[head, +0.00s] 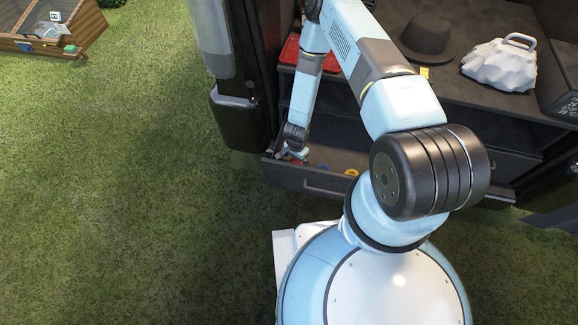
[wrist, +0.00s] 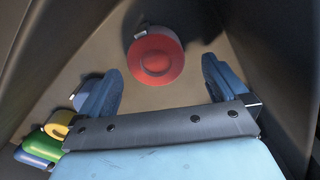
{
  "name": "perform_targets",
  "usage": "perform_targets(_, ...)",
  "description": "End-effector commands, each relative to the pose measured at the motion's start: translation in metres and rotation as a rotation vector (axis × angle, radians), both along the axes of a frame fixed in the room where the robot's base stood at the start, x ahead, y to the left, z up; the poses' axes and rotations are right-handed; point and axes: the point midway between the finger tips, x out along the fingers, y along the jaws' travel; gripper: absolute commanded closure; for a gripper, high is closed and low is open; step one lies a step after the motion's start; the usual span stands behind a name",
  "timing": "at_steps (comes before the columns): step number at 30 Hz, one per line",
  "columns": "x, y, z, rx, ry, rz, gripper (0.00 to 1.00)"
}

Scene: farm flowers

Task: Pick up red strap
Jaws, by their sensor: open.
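The red strap (wrist: 155,58) shows in the wrist view as a round, rolled-up disc with a small grey buckle-like end at its upper left. It lies on the bottom of an open drawer. My gripper (wrist: 162,74) is open and empty, with its two blue fingers apart. The strap appears in the gap between the fingers, toward the far side; I cannot tell the height left between them. In the head view my gripper (head: 293,154) is at the left end of the open drawer (head: 312,184).
Yellow (wrist: 59,122), green (wrist: 47,137) and blue (wrist: 36,152) rolls lie in the drawer at the left of the wrist view. Dark drawer walls rise close around my gripper. A black hat (head: 428,35) and a pale rock-like object (head: 500,65) stand on the shelf above.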

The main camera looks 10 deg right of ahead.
Motion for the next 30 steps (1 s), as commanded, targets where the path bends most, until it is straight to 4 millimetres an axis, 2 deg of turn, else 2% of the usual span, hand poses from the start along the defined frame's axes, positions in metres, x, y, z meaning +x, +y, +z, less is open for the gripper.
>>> perform_targets(3,0.0,-0.002,-0.016,0.0,0.001,-0.002,0.0)
perform_targets(7,0.0,-0.001,-0.028,-0.001,0.001,0.0,0.0)
perform_targets(17,0.001,-0.002,-0.033,-0.001,0.001,0.0,0.0)
perform_targets(30,0.001,-0.001,-0.033,-0.001,0.001,0.0,0.41)
